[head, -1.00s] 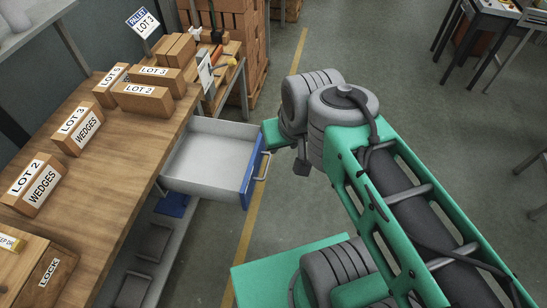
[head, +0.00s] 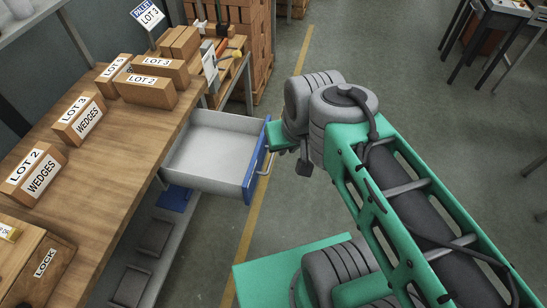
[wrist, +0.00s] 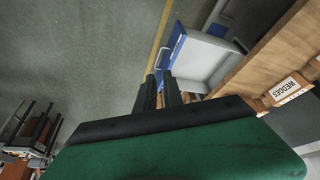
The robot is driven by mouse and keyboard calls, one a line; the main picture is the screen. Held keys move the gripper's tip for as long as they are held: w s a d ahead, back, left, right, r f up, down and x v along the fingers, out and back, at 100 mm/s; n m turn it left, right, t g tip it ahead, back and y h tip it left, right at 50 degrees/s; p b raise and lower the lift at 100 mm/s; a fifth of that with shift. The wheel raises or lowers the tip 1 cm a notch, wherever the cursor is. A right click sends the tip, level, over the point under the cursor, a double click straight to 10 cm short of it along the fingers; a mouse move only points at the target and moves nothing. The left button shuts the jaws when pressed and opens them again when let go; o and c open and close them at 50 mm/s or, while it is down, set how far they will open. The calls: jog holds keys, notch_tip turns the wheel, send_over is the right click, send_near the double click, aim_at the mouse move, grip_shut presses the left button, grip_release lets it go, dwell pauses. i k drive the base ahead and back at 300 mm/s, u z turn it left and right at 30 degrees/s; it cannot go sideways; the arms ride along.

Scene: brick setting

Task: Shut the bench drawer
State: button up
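The bench drawer (head: 212,152) stands pulled out from the wooden bench, a grey empty tray with a blue front (head: 257,165) and a metal bar handle (head: 267,163). In the wrist view the blue front (wrist: 173,46) and grey tray (wrist: 200,55) lie just ahead of the fingers. My gripper (wrist: 160,88) shows two dark fingers with a narrow gap between them and nothing held. In the head view its green end is close to the far end of the drawer front, and my arm partly hides it. Contact with the front cannot be told.
The wooden bench (head: 120,140) carries several labelled cartons, including a LOT 2 WEDGES box (head: 33,175). A lower shelf (head: 150,245) lies under the drawer. Stacked cartons (head: 245,60) stand behind. Open floor with a yellow line (head: 285,115) lies to the right.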

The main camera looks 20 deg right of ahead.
aim_at(217, 153)
jog(key=u, duration=0.55)
jog(key=k, duration=0.65)
jog(key=u, duration=0.9)
jog(key=i, duration=0.8)
jog(key=z, duration=0.5)
jog(key=i, duration=0.85)
jog(key=z, duration=0.8)
